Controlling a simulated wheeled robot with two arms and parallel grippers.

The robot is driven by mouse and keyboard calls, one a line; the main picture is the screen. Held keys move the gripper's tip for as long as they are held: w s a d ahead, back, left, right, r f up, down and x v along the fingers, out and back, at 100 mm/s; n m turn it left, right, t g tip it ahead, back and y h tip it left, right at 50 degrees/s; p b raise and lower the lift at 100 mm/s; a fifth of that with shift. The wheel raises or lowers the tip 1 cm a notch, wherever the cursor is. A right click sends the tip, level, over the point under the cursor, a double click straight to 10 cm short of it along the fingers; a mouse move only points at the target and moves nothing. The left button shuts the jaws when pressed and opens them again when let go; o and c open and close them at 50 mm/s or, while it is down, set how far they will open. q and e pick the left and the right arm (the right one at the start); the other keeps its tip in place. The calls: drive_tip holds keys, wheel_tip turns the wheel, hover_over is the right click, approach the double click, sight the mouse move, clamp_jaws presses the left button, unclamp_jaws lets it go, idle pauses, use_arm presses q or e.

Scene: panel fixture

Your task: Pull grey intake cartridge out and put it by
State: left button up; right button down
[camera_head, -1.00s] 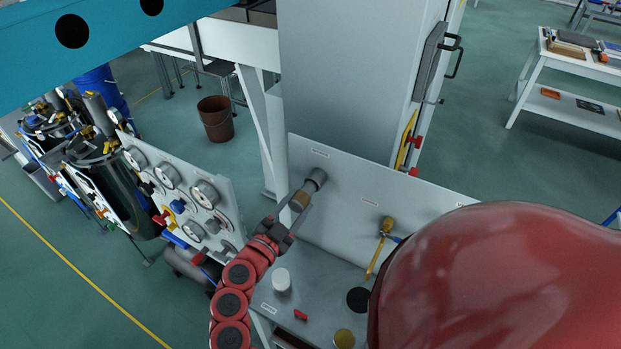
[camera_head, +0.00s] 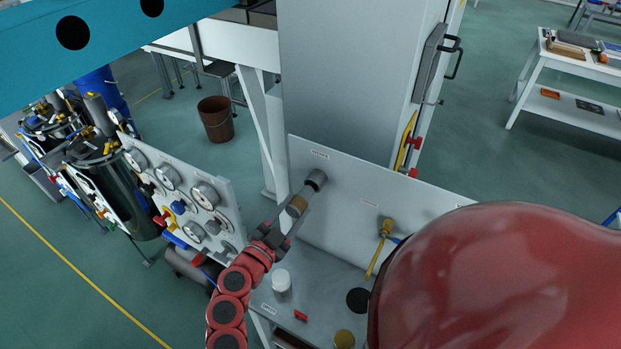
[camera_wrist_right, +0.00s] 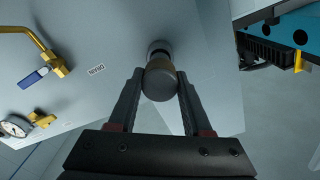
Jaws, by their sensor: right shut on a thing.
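The grey intake cartridge (camera_head: 297,206) has a tan-brown band and a dark grey round end. My right gripper (camera_head: 298,203) is shut on it in front of the upright panel (camera_head: 365,195). The cartridge lines up with a round grey socket (camera_head: 317,179) whose dark mouth shows on the panel. I cannot tell whether its far end is still inside. In the right wrist view, the cartridge's dark round end (camera_wrist_right: 160,84) sits between the fingers, with the socket behind it. My left gripper is not in view.
The grey bench top below the panel holds a white jar (camera_head: 282,281), a small red block (camera_head: 300,316), a black disc (camera_head: 358,300) and a brass-coloured disc (camera_head: 344,339). A gauge board (camera_head: 190,190) is close on the left.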

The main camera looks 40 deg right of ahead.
sight(293, 212)
drive_tip(key=shift+a, duration=0.1)
drive_tip(key=shift+p+v, duration=0.7)
drive_tip(key=shift+v, duration=1.6)
drive_tip(key=shift+s+a, duration=0.1)
